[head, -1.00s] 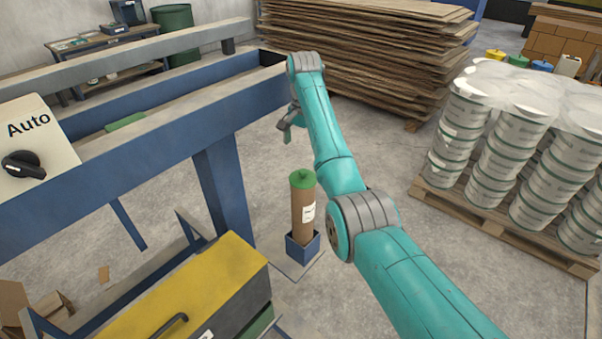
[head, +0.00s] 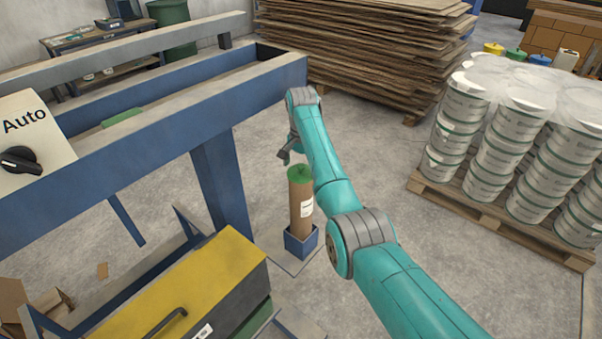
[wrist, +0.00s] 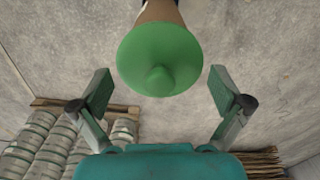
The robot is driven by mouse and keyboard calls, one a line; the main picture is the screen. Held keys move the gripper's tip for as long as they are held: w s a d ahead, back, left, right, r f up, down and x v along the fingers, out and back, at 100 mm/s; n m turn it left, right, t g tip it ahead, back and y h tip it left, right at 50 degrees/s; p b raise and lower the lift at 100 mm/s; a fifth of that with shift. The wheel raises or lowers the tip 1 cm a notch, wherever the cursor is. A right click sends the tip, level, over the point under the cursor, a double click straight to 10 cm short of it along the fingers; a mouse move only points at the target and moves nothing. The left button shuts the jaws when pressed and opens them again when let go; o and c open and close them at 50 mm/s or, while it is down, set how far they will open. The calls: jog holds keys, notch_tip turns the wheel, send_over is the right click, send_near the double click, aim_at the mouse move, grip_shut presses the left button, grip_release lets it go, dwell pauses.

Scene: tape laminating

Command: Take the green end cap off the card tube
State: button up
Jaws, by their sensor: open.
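The brown card tube (head: 300,212) stands upright in a blue square holder (head: 301,243) on the floor, with a white label on its side. The green end cap (head: 299,172) is on its top end. In the wrist view the green cap (wrist: 158,58) faces the camera with a small knob at its middle, and a little of the tube (wrist: 160,11) shows beyond it. My gripper (wrist: 161,90) is open, its two fingers apart on either side of the cap's lower part, not touching it. In the head view my gripper (head: 285,158) is just above the cap.
A blue machine frame (head: 225,185) stands close left of the tube, with a yellow-topped box (head: 190,290) in front. Stacked brown boards (head: 360,50) are behind. Wrapped buckets on a pallet (head: 500,215) stand right. Bare floor lies between.

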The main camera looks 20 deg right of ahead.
jog(key=c, duration=1)
jog(key=shift+s+f, duration=0.1)
jog(key=shift+c, duration=1)
